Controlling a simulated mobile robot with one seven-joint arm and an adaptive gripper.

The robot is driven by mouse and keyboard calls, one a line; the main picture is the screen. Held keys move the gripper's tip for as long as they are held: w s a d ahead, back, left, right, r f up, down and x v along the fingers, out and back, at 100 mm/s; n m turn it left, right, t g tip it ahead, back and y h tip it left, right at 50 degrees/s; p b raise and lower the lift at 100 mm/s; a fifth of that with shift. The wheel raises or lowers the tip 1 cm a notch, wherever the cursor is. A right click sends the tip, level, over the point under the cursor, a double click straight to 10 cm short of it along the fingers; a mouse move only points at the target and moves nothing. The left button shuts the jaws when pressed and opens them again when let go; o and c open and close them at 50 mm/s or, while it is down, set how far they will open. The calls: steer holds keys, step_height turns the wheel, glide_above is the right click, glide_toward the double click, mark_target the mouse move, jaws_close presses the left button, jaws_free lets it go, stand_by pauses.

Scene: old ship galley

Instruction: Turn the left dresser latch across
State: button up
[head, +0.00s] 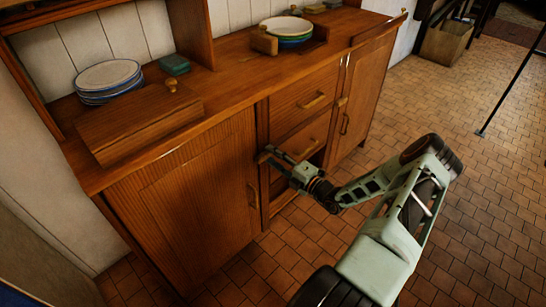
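The wooden dresser (180,200) stands against the wall, with a left door (190,190) and a right door (363,85). A small latch piece (261,157) shows at the upper right edge of the left door, partly hidden by my gripper (271,156). My gripper reaches in from the right, with its fingertips at this latch. I cannot tell whether they touch it or how far apart they are. The left door's handle (253,196) is below the gripper. The right door has its own latch (342,101) and handle (345,123).
Two drawers with handles (315,100) are between the doors, above a dark opening behind my gripper. The tiled floor (480,180) at right is mostly clear.

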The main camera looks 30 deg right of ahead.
steer(key=v, duration=1.2)
steer(key=shift+a+r, duration=0.1)
